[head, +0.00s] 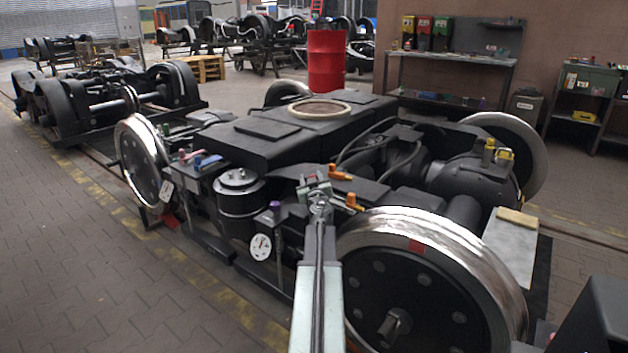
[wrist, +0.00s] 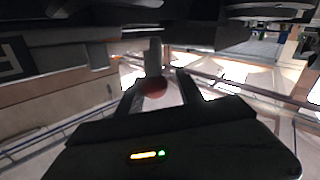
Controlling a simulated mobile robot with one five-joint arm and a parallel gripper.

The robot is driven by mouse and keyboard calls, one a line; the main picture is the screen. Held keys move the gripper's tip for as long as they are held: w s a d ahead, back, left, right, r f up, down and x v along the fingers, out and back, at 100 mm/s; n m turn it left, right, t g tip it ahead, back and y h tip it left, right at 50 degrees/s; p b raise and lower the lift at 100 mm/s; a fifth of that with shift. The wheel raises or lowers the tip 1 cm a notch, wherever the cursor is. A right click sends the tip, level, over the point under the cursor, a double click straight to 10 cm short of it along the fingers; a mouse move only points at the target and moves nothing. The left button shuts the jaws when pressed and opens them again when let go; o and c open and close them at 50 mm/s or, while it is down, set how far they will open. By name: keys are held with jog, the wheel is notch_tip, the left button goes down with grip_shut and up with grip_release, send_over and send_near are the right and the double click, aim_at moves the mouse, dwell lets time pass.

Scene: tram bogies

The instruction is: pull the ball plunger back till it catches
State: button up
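The ball plunger shows in the wrist view as a dark red ball (wrist: 153,88) on the end of a grey stem (wrist: 153,58), below a dark body. My gripper (wrist: 160,86) is open, with one dark finger on each side of the ball. The ball looks nearer the left finger, and a gap shows on the right; I cannot tell whether the left finger touches it. In the head view my gripper (head: 316,188) is over the near side of the black bogie frame (head: 270,150), just left of the near right wheel. I cannot make out the ball there.
Orange handles (head: 341,173), a purple-topped post (head: 275,206), a round white gauge (head: 261,246) and a black cylinder (head: 239,190) stand close to my gripper. The steel-rimmed wheel (head: 420,285) is close on the right. Paved floor (head: 110,270) is clear at the left front.

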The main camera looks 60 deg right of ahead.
jog(key=shift+o, duration=0.8)
jog(key=shift+w+a, duration=0.1)
jog(key=shift+a, duration=0.05)
jog(key=shift+s, duration=0.45)
jog(key=v, duration=0.7)
jog(key=shift+a, duration=0.2)
